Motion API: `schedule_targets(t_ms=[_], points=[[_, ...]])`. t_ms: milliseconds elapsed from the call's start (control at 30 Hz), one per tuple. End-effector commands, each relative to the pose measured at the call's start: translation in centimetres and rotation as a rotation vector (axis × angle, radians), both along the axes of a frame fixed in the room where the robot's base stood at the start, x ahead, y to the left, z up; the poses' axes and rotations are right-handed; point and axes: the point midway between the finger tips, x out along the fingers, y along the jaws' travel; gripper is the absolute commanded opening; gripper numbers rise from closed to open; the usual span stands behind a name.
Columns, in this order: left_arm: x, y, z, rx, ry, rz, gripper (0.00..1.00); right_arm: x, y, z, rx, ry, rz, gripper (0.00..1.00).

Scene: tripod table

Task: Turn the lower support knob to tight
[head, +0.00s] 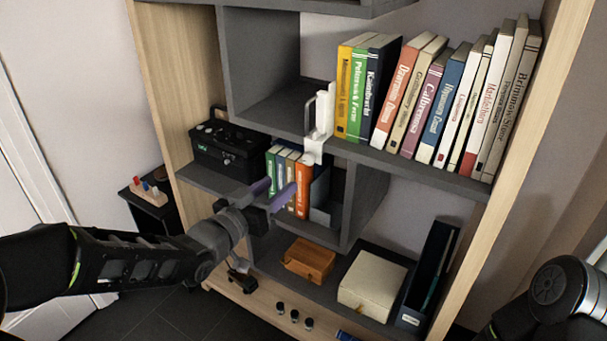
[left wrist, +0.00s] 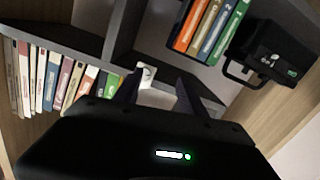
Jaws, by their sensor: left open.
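A white upright support (head: 320,118) is at the front edge of the middle shelf, left of the upper row of books. Its lower part (head: 313,148) hangs over the shelf edge; I cannot make out a separate knob or its setting. In the left wrist view a white part of it (left wrist: 147,73) shows between the finger lines, partly hidden by a finger. My left gripper (head: 274,192) is open, its purple fingers pointing at the small books, below and left of the support. It appears empty and apart from the support. My right gripper is out of view.
Small upright books (head: 303,185) fill the lower compartment beside a black box (head: 228,148). Upper books (head: 430,100) stand right of the support. A brown box (head: 309,261), a cream box (head: 372,284) and a dark file holder (head: 428,275) sit below. Small dark cylinders (head: 294,315) line the bottom front.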

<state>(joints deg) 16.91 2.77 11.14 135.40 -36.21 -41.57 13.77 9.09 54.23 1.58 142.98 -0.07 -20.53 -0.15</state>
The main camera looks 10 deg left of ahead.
Motion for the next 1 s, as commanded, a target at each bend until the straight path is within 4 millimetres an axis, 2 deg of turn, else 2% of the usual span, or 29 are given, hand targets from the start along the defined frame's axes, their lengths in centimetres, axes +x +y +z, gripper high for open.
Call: schedule_targets(t_ms=[33,133,567,1000], points=[[-0.1,-0.9,1.5,-0.007,-0.043,-0.037,0.49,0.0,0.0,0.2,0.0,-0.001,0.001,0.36],[-0.4,-1.7,2.4,-0.041,-0.074,-0.073,0.49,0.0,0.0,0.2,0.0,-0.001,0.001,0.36],[0.1,-1.9,2.3,-0.052,-0.066,-0.07,0.49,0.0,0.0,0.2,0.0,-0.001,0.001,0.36],[5.6,-4.4,2.4,-0.053,-0.066,-0.07,0.49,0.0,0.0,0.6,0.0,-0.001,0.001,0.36]])
